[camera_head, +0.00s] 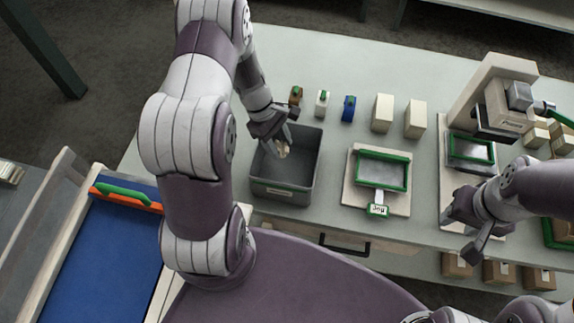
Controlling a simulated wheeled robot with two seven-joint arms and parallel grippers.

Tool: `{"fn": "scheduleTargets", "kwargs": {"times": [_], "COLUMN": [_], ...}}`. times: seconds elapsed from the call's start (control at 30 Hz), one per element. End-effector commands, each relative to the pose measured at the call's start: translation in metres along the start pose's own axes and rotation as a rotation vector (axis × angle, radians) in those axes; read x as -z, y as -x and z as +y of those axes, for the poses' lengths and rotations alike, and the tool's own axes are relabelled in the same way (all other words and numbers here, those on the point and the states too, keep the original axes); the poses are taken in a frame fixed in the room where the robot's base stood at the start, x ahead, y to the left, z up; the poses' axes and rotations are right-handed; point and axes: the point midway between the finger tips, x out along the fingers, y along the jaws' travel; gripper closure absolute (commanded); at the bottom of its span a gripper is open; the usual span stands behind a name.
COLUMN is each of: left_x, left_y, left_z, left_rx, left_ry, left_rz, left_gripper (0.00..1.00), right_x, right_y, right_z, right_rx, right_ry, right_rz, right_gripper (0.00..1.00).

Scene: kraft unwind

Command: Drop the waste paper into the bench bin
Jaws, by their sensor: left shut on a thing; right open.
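The bench bin (268,193) is a dark grey open-topped box with a small label on its front, standing on the bench. My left gripper (281,148) is over the bin's far left part and points down toward its inside. It is shut on the waste paper (282,150), a small pale crumpled piece. The paper shows within the bin's opening; I cannot tell its exact height against the rim. My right gripper (462,232) is open and empty, near the bench's front edge at the right.
A green-framed tray device (382,169) stands right of the bin. A press-like machine (497,105) stands farther right. A blue surface (108,250) with green and orange handles lies at left. Bare bench (331,190) lies beside the bin.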

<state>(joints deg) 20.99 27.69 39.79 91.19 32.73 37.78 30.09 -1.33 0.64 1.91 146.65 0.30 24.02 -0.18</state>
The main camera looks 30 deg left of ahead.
Motion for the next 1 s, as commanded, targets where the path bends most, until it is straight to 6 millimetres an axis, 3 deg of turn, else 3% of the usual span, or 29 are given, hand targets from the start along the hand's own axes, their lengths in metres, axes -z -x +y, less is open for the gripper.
{"fn": "scheduleTargets", "kwargs": {"times": [0.03, 0.07, 0.1, 0.13, 0.47, 0.57, 0.87, 0.93, 1.0], "left_x": [0.000, 0.000, 0.000, 0.000, 0.000, 0.001, 0.001, -0.004, -0.003], "left_y": [0.001, 0.001, 0.001, 0.001, 0.004, 0.021, 0.099, 0.120, 0.127], "left_z": [0.000, 0.000, 0.000, 0.000, 0.000, 0.001, 0.000, -0.001, -0.001], "left_rx": [0.000, 0.000, 0.000, 0.000, -0.001, -0.005, -0.005, 0.001, 0.001], "left_ry": [0.000, 0.000, 0.000, 0.000, 0.000, -0.001, 0.000, 0.002, 0.001], "left_rz": [0.000, 0.000, 0.000, 0.000, 0.000, 0.002, 0.003, 0.000, -0.001], "left_gripper": [0.80, 0.43, 0.30, 0.23, 0.23, 0.23, 0.23, 0.23, 0.23], "right_x": [0.000, 0.000, 0.000, 0.000, 0.000, -0.001, -0.003, -0.001, 0.000], "right_y": [0.001, 0.001, 0.001, 0.001, -0.001, -0.006, -0.025, -0.007, -0.001], "right_z": [0.000, 0.000, 0.000, 0.000, 0.000, 0.000, 0.000, 0.000, 0.000], "right_rx": [0.000, 0.000, 0.000, 0.000, 0.000, 0.000, 0.000, 0.000, 0.000], "right_ry": [0.000, 0.000, 0.000, 0.000, 0.000, 0.000, 0.000, 0.000, 0.000], "right_rz": [0.000, 0.000, 0.000, 0.000, 0.000, 0.000, 0.000, -0.001, 0.001], "right_gripper": [0.57, 0.57, 0.57, 0.57, 0.57, 0.57, 0.57, 0.57, 0.57]}}
